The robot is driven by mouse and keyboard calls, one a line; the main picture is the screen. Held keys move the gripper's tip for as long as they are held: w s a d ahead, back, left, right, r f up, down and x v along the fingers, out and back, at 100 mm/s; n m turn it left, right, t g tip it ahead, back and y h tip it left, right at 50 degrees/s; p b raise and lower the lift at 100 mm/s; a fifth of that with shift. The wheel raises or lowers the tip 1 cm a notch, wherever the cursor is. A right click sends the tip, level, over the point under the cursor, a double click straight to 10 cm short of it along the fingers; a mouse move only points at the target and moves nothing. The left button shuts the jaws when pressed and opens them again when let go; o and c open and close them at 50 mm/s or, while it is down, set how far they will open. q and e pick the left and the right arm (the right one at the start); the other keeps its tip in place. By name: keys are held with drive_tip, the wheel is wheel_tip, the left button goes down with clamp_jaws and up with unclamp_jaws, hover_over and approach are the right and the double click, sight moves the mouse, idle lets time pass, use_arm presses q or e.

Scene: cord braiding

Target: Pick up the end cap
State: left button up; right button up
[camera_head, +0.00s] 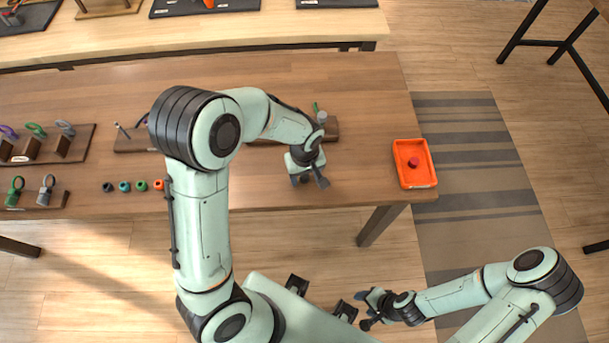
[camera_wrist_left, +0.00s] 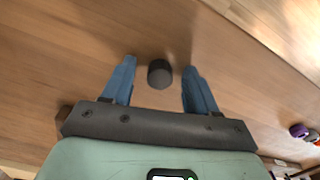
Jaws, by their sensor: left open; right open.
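A small dark grey, round end cap (camera_wrist_left: 160,73) stands on the wooden table (camera_head: 265,75). In the left wrist view it sits between the two blue fingers of my left gripper (camera_head: 310,181), near their tips. The fingers are open, with a gap visible on both sides of the cap. In the head view my gripper mostly hides that spot. My right gripper (camera_head: 366,309) is open and empty, low in front of the table and away from it.
A row of small coloured rings or caps (camera_head: 125,186) lies near the table's front edge at left. An orange tray (camera_head: 399,151) holding a red piece (camera_head: 413,162) stands at the right end. Wooden racks (camera_head: 85,142) with coloured clips are at far left.

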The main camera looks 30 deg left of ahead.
sight(305, 176)
use_arm(q)
clamp_jaws()
wheel_tip(305, 176, up, 20)
drive_tip(key=p, duration=0.2)
use_arm(e)
drive_tip(key=w+r, duration=0.2)
drive_tip(key=shift+r, duration=0.35)
